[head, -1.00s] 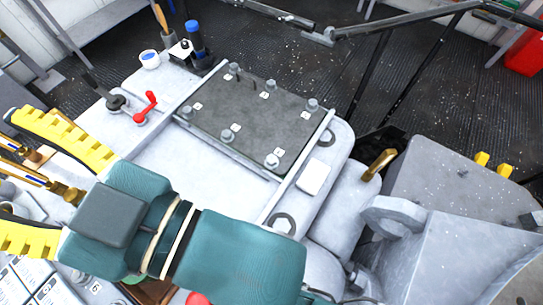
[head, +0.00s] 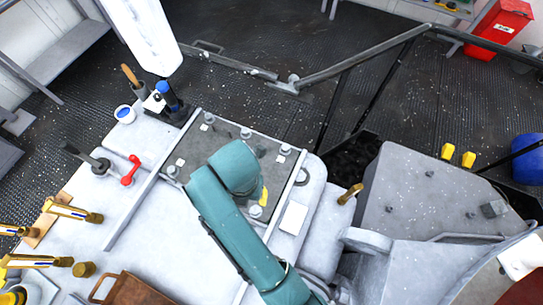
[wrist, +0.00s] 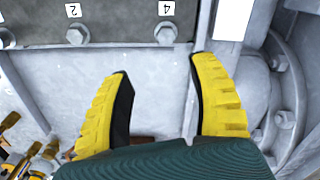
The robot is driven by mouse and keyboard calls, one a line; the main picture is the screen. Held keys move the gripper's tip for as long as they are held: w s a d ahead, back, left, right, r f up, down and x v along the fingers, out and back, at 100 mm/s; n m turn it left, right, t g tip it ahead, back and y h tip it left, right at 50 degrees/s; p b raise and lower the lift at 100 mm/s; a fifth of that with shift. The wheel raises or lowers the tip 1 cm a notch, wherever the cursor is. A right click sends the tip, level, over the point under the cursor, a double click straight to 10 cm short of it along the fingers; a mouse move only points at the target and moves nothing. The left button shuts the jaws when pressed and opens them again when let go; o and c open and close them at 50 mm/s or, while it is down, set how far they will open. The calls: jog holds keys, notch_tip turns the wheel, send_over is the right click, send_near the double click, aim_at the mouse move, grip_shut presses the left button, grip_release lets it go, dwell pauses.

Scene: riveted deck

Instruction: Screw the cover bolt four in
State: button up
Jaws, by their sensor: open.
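The cover (head: 227,142) is a dark grey plate with hex bolts along its edges. In the wrist view, cover bolt four (wrist: 165,33) stands beside the white label "4", at the cover's corner. In the head view this looks like the front right bolt (head: 255,211). My gripper (wrist: 158,66) is open and empty. Its yellow fingers are spread apart, and bolt four lies beyond the fingertips, not between them. In the head view my teal arm hides part of the cover, and one yellow finger shows near the bolt. How deep the bolt sits I cannot tell.
Bolt two (wrist: 77,34) is left of bolt four in the wrist view. A raised rail (head: 140,207) runs left of the cover. A white block (head: 294,217) lies to the right. A red handle (head: 131,170), a blue-topped tool (head: 167,95) and brass-coloured tools (head: 72,211) stand around.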

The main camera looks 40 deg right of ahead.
aim_at(255, 210)
jog(key=f, duration=0.9)
jog(key=s+f, duration=0.1)
jog(key=f, duration=0.4)
jog(key=shift+d+f+p, duration=0.15)
jog(key=shift+f+p, duration=0.05)
jog(key=shift+p, duration=0.2)
jog(key=shift+c, duration=0.4)
grip_shut()
jog(key=shift+m, duration=0.3)
